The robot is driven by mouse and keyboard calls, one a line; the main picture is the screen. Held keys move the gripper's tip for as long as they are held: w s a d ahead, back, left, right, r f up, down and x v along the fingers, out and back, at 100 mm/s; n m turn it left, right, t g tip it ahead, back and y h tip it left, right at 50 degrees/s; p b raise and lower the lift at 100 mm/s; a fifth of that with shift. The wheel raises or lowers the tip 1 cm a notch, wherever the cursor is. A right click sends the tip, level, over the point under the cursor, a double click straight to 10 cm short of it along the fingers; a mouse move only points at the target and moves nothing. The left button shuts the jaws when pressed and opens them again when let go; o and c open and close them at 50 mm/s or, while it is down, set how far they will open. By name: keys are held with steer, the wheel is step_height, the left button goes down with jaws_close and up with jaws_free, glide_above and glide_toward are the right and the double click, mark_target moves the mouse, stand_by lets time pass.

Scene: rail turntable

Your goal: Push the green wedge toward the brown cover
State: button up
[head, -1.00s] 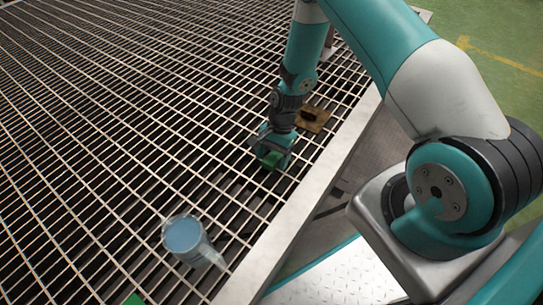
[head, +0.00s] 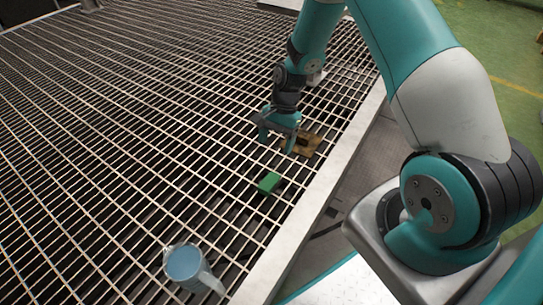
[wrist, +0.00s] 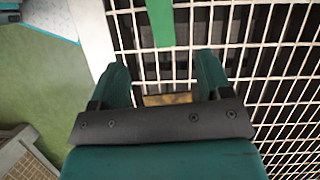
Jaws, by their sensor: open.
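The green wedge (head: 269,182) lies on the metal grating, in plain view of the head camera. In the wrist view it shows as a green strip (wrist: 160,22) at the top, ahead of the fingers. The brown cover (head: 302,146) lies flat on the grating, up and right of the wedge with a gap between them. Part of the cover also shows between the fingers in the wrist view (wrist: 168,98). My gripper (head: 276,143) is open and empty, beside the cover and beyond the wedge in the head view. It touches neither that I can see.
A light-blue jug (head: 186,265) stands on the grating near the bottom of the head view. A pale metal edge (head: 312,205) borders the grating on the right. The grating left of the wedge is clear.

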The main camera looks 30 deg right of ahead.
steer(key=shift+p+v, duration=0.3)
steer(key=shift+v, duration=1.4)
steer(key=s+a+r+n+t, duration=0.1)
steer(key=s+a+r+n, duration=0.3)
steer(key=r, duration=0.5)
steer(key=s+a+r+n, duration=0.2)
steer(key=a+r+n, duration=0.35)
steer(key=r, duration=0.25)
steer(key=s+a+r+n+t+p, duration=0.1)
steer(key=s+a+r+n, duration=0.2)
steer(key=s+r+n, duration=0.4)
steer(key=s+a+r+n, duration=0.3)
steer(key=s+r, duration=0.1)
steer(key=s, duration=0.6)
step_height(320, 180, up, 27)
steer(key=p, duration=2.6)
steer(key=shift+w+m+p, duration=0.25)
steer(key=shift+m+p, duration=0.1)
